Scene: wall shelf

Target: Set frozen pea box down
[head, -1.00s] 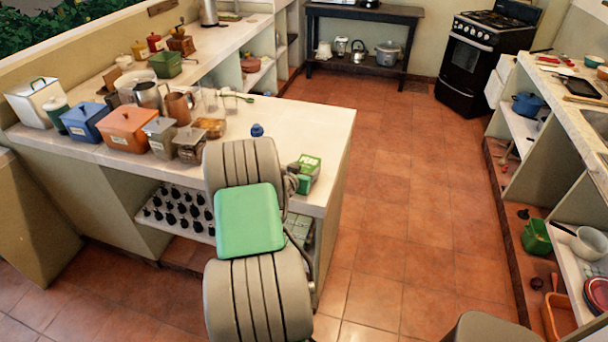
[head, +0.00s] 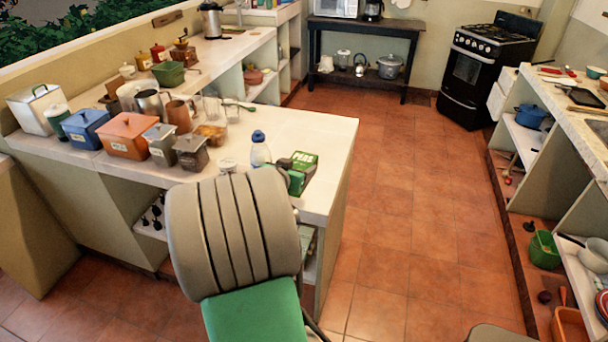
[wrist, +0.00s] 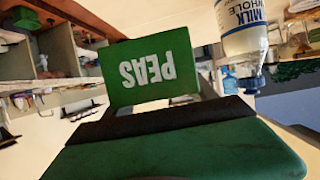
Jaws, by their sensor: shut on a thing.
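The green frozen pea box (head: 303,174) is at the right end of the white counter, near its front corner. Its label reads upside down in the wrist view (wrist: 150,72). My gripper (wrist: 155,103) is shut on the box. In the head view my arm hides most of the gripper, with only a dark part (head: 284,164) showing at the box's left side. I cannot tell whether the box's underside touches the counter.
A milk bottle (head: 260,150) with a blue cap stands just left of the box; it also shows in the wrist view (wrist: 243,35). A small white-lidded container (head: 227,165) is farther left. Canisters (head: 124,136) and jugs fill the counter's left part. Bare counter (head: 315,130) lies behind the box.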

